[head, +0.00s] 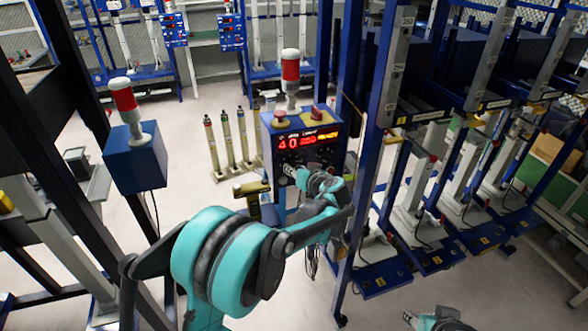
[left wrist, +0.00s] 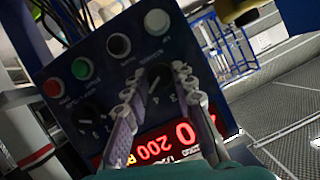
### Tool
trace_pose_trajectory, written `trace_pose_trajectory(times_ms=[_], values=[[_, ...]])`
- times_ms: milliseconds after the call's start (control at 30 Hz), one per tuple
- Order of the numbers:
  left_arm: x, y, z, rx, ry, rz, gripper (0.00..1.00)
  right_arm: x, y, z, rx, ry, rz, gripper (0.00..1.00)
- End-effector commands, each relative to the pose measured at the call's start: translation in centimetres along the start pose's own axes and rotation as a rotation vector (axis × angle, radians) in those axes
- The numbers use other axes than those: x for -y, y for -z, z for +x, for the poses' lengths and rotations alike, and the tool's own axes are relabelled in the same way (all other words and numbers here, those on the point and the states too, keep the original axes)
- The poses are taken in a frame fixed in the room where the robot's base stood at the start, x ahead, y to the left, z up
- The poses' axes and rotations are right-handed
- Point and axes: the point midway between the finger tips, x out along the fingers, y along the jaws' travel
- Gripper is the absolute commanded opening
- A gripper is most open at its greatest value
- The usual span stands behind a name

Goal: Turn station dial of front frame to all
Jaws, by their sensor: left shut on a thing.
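The front frame's blue control box (head: 273,160) has a lit red display (head: 308,138). In the left wrist view the panel (left wrist: 118,72) appears tilted and upside down. My left gripper (head: 292,172) reaches the panel below the display. In the left wrist view its two fingers (left wrist: 158,92) are shut on a black dial (left wrist: 157,76), one on each side. A second black dial (left wrist: 88,118) is apart from the fingers. Dial labels are too small to read surely, and the arm hides part of the panel in the head view. My right gripper (head: 432,318) shows partly at the bottom edge.
Red (left wrist: 53,88), green (left wrist: 82,68), black and white buttons sit beside the dials. A red-and-white signal lamp (head: 290,70) stands on the box. Blue frame posts (head: 372,130) rise close on the right. Another blue box (head: 136,165) stands left.

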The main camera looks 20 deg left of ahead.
Motion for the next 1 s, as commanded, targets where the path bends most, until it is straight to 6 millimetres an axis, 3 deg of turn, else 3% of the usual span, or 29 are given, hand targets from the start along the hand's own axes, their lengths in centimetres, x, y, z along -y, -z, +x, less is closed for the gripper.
trace_pose_trajectory(times_ms=[400,1000], values=[[-0.29,-0.07,0.01,0.0,0.098,0.239,0.0,0.0,-0.03,0.03,0.0,0.0,0.0,0.4],[-0.28,-0.07,0.03,0.0,0.125,0.304,0.0,0.0,-0.04,0.06,0.0,0.0,0.0,0.4]])
